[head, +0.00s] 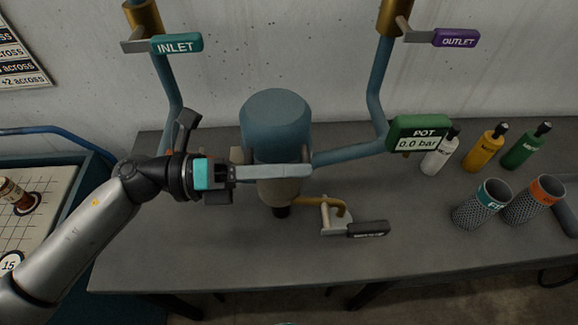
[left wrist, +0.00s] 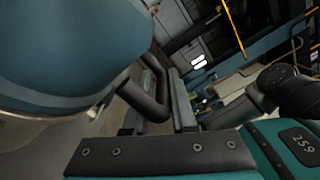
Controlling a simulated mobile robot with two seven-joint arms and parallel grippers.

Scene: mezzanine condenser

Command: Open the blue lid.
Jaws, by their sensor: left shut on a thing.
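The blue lid (head: 276,110) is a rounded dome on top of the pot (head: 278,190) in the middle of the bench; it looks seated on the pot. In the left wrist view the lid (left wrist: 70,45) fills the upper left, with a dark bent handle (left wrist: 150,88) at its side. My left gripper (head: 303,172) reaches in from the left across the front of the pot. In the left wrist view its fingers (left wrist: 158,112) are shut on the dark handle. In the head view the fingers hide most of the handle. My right gripper is not in view.
Inlet (head: 176,43) and outlet (head: 455,38) valve levers are on the wall pipes. A green pressure display (head: 418,133) reads 0.0 bar. A dark-handled drain-side lever (head: 367,229) sits low in front. Several bottles and two mesh cups (head: 483,205) stand at right.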

